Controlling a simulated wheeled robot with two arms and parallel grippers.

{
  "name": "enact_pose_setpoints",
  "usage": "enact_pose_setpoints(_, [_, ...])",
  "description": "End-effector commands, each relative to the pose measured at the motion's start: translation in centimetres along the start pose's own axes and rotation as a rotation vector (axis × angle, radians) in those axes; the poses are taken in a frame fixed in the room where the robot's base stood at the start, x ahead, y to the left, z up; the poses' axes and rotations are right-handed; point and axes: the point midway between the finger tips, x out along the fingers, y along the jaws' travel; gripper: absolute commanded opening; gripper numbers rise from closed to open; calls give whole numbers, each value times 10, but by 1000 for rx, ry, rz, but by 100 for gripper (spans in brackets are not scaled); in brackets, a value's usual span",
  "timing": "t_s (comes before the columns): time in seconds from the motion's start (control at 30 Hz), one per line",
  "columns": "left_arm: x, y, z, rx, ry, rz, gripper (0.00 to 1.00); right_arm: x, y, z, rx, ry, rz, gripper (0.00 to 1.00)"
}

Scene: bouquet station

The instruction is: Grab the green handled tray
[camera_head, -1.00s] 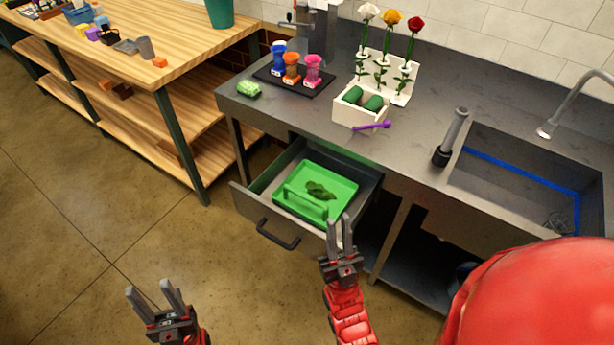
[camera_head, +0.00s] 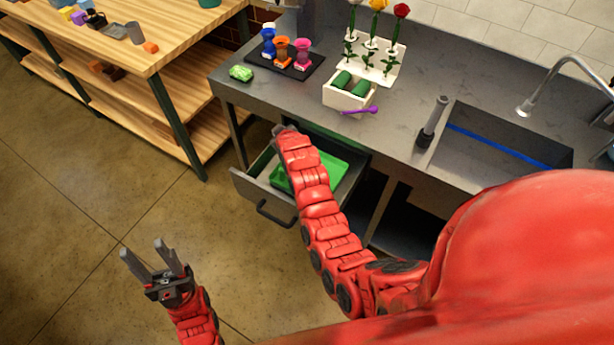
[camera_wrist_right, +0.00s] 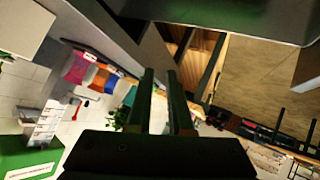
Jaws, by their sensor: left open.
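The green tray (camera_head: 335,168) lies in the open grey drawer (camera_head: 262,187) under the counter. My right arm crosses over it and hides its middle, its handle and the leafy piece inside. My right gripper (camera_head: 284,130) is at the drawer's back left, near the counter's front edge, mostly hidden by its own wrist. In the right wrist view its two fingers (camera_wrist_right: 161,100) stand apart with a gap and nothing seen between them. I cannot tell whether it touches the tray. My left gripper (camera_head: 155,256) is open and empty over the floor, left of the drawer.
The counter (camera_head: 300,95) overhangs the drawer's back. On it stand coloured cups (camera_head: 281,50), a white box (camera_head: 350,93) with green rolls, and flowers behind. A wooden shelf table (camera_head: 150,60) stands left. The floor before the drawer is clear.

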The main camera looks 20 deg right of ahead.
Motion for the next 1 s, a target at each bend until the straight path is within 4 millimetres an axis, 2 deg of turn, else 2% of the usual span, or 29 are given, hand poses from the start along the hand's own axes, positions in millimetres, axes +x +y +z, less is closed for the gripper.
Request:
enact_pose_setpoints(0.07, [0, 0, 0, 0, 0, 0, 50, 0, -7, 11, -53, -169, -91, 19])
enact_pose_setpoints(0.13, [0, 0, 0, 0, 0, 0, 50, -10, -15, 26, -100, -323, -181, 19])
enact_pose_setpoints(0.3, [0, 0, 0, 0, 0, 0, 50, -55, -26, 51, -191, -620, -375, 19])
enact_pose_setpoints(0.4, [0, 0, 0, 0, 0, 0, 50, -80, -27, 57, -224, -731, -454, 19])
enact_pose_setpoints(0.53, [-2, 0, 0, 0, 0, 0, 50, -98, -28, 63, -245, -807, -510, 19])
enact_pose_setpoints(0.67, [-18, 1, 3, 0, 0, 0, 50, -93, -36, 78, -251, -828, -527, 19])
enact_pose_setpoints(1.0, [-84, 4, 14, 0, 0, 0, 50, -51, -60, 133, -250, -826, -523, 19])
